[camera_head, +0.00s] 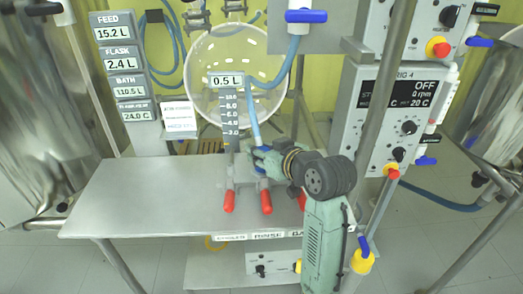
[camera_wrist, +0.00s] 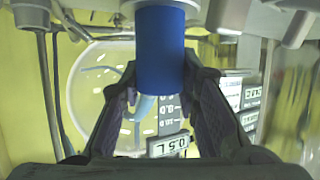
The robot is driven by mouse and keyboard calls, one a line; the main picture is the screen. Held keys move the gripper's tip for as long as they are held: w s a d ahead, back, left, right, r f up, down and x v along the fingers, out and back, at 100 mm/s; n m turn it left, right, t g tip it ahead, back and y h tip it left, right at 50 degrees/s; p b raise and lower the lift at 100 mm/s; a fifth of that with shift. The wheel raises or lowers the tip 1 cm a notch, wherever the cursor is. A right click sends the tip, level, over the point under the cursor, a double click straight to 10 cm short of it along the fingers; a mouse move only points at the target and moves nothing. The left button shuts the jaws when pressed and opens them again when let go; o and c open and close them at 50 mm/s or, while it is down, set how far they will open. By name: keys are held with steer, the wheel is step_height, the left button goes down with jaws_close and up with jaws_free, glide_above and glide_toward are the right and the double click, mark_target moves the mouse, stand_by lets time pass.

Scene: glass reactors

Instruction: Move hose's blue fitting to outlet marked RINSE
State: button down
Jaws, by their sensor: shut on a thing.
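The blue fitting (camera_wrist: 162,50) fills the top middle of the wrist view, between the two dark fingers of my gripper (camera_wrist: 163,80). My gripper (camera_head: 258,158) is shut on it. In the head view my gripper is above the bench, behind the red-handled valves, and hides most of the fitting. The light-blue hose (camera_head: 254,124) runs up from my gripper, past the 0.5 L display. The label RINSE (camera_head: 268,235) is the middle one on the bench's front edge. A red-handled valve (camera_head: 266,201) stands above it; the outlet opening itself is not clearly visible.
Another red-handled valve (camera_head: 229,201) stands just to the left. A steel post (camera_head: 375,100) and the control box (camera_head: 398,118) rise on the right. A clear round vessel (camera_head: 212,65) is behind. The steel bench (camera_head: 140,195) is bare on its left side.

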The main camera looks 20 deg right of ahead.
steer(key=c, duration=1.2)
jaws_free()
steer(key=shift+o, duration=0.2)
steer(key=v, duration=1.2)
